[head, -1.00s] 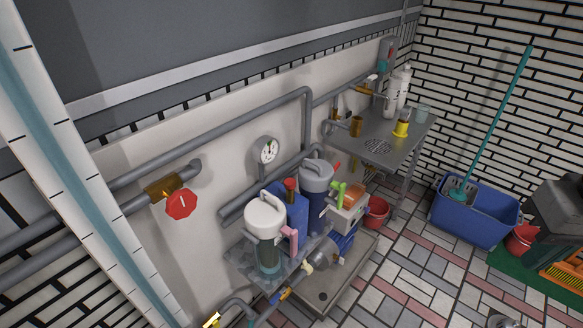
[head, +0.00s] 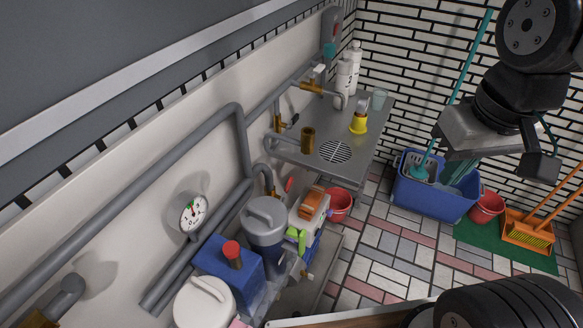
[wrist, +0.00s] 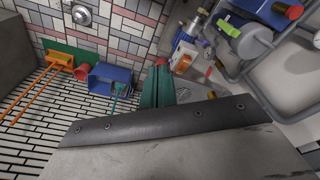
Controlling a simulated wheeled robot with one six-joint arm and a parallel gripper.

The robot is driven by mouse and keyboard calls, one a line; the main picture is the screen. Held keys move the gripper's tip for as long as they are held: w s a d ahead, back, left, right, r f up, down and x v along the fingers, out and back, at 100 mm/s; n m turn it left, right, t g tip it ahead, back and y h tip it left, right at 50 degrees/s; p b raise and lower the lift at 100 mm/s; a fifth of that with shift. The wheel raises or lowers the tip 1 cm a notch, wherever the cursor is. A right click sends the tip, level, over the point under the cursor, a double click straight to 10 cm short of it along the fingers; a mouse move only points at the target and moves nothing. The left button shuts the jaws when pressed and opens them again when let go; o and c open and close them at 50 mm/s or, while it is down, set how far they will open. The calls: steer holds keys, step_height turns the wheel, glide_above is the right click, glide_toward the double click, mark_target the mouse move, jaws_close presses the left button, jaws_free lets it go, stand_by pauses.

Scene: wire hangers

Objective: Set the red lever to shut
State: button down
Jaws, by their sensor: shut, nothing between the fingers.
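A small red lever (head: 289,184) shows in the head view beside a curved pipe on the wall, behind the grey-lidded canister (head: 265,222) and below the metal sink table (head: 372,128). It is small and partly hidden, so its exact setting is hard to read. My gripper (head: 500,145) is at the upper right of the head view, well apart from the lever and close to the camera. It is shut and holds nothing. Its fingertips are not clear in the head view.
A pressure gauge (head: 193,212), a blue container (head: 228,266) with a red cap, and a white-lidded canister (head: 204,303) crowd the wall. A red bucket (head: 339,206) and blue mop bucket (head: 432,196) stand on the floor. Tiled floor between them is clear.

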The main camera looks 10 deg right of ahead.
steer(key=w+f+n+t, duration=0.25)
steer(key=w+f, duration=0.35)
steer(key=w, duration=0.7)
steer(key=n+t+y, duration=0.4)
steer(key=n+y, duration=0.2)
steer(key=n, duration=0.5)
glide_above(292, 182)
steer(key=s+d, duration=0.4)
steer(key=s, duration=0.5)
step_height(292, 182, down, 25)
steer(key=shift+m, duration=0.25)
steer(key=x, duration=0.9)
steer(key=shift+w+a+f, duration=0.1)
steer(key=shift+w+f, duration=0.05)
steer(key=shift+w, duration=0.15)
